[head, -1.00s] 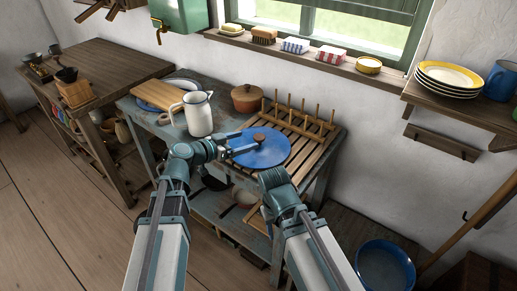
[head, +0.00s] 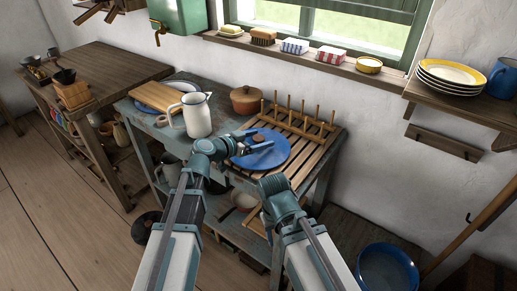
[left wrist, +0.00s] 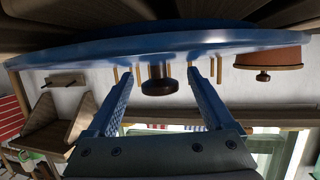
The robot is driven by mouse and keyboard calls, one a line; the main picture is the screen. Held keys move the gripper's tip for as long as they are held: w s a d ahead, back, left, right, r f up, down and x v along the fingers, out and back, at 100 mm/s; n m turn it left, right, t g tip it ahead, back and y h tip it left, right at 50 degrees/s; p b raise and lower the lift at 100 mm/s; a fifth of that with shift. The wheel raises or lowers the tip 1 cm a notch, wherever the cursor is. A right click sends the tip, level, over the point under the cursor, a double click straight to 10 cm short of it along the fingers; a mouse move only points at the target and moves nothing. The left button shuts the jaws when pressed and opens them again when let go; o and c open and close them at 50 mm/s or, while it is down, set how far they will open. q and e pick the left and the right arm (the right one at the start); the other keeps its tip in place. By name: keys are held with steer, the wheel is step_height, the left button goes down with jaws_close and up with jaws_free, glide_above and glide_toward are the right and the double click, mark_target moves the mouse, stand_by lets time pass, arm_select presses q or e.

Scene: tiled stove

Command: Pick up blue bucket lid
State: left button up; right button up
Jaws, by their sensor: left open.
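The blue bucket lid (head: 272,158) lies flat on the slatted rack on the table, its round brown knob (head: 258,138) on top. My left gripper (head: 272,144) is open and low over the lid, at the knob. In the left wrist view, which looks upside down, the lid (left wrist: 160,42) spans the top and the dark knob (left wrist: 157,83) shows between the two spread fingers (left wrist: 158,76). I cannot tell whether a finger touches the knob. My right arm shows at the table's front, but its gripper is out of sight.
A white pitcher (head: 197,115) and a brown lidded pot (head: 245,100) stand on the table left of and behind the lid. Wooden pegs (head: 300,117) rise behind it on the slatted rack (head: 310,158). A blue basin (head: 387,268) sits at the lower right.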

arm_select(q)
jaws_close()
stand_by(0.3)
